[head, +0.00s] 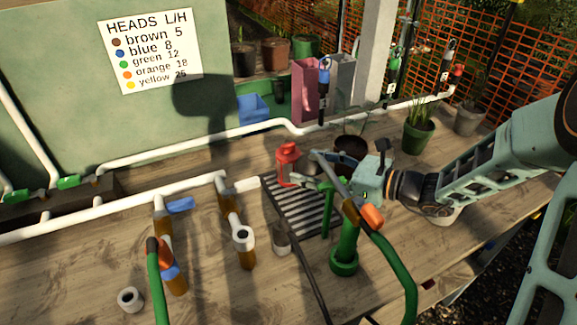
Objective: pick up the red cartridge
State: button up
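A red object (288,163), which looks like the red cartridge, stands upright at the back edge of a dark slatted grate on the wooden bench. It has a narrower top and a wider body. My gripper (325,172) reaches in from the right, its teal body just right of the red object. Its fingers point left and are partly hidden among a grey-blue bar and green pipework. I cannot tell whether they touch the red object or how far apart they are.
A green standpipe (345,252) with a green hose and orange fitting stands in front of my gripper. White pipes (150,195) and brown posts with valves (237,235) lie left. The slatted grate (300,215) is mostly bare. Potted plants (419,138) stand behind my arm.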

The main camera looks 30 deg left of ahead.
aim_at(294, 159)
jog(key=x, duration=0.5)
jog(key=shift+w+r, duration=0.15)
jog(key=shift+w, duration=0.15)
jog(key=shift+c, duration=0.4)
jog(key=c, duration=1.2)
jog(key=shift+r, duration=0.1)
